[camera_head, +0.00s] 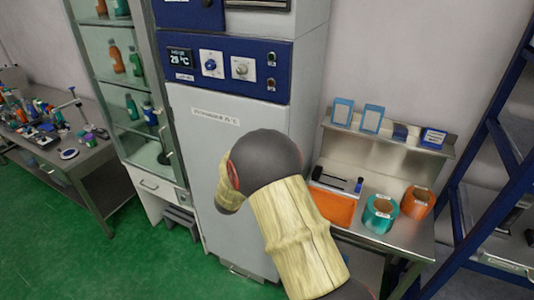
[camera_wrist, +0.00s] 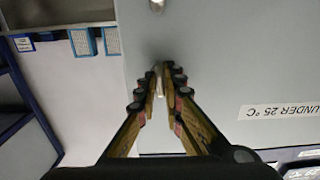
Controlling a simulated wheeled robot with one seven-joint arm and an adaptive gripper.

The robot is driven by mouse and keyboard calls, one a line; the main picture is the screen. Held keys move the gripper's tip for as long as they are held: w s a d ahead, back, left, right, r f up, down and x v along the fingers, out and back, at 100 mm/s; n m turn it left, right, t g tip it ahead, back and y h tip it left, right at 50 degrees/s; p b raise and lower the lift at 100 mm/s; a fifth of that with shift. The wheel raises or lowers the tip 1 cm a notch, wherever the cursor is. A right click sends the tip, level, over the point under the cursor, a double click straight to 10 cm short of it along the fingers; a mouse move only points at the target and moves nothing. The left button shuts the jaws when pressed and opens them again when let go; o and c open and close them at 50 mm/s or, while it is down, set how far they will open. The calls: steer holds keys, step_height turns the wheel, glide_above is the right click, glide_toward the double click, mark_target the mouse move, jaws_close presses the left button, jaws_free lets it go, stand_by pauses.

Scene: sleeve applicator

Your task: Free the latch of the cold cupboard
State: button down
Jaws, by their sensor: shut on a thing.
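The cold cupboard (camera_head: 205,165) is the tall grey unit with a blue control panel (camera_head: 225,68) in the middle of the head view. Its grey door (camera_wrist: 225,50) fills the right of the wrist view, with an upside-down label (camera_wrist: 275,111) reading UNDER 25 °C. My gripper (camera_wrist: 158,85) is at the door, its two fingers closed on a thin pale upright piece, seemingly the latch handle (camera_wrist: 158,78). Its full shape is hidden between the fingers. In the head view my arm hides the gripper and the latch.
A steel bench (camera_head: 400,240) with an orange bin (camera_head: 332,205) and tape rolls (camera_head: 380,214) stands right of the cupboard. A glass cabinet (camera_head: 115,60) is on the left. A blue rack (camera_head: 490,150) stands far right. Green floor (camera_head: 120,250) is clear at front left.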

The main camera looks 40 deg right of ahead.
steer(key=shift+f, duration=0.1)
steer(key=c, duration=1.9)
jaws_free()
steer(key=shift+a, duration=0.1)
steer(key=v, duration=1.1)
steer(key=shift+s+a, duration=0.15)
steer(key=shift+a, duration=0.2)
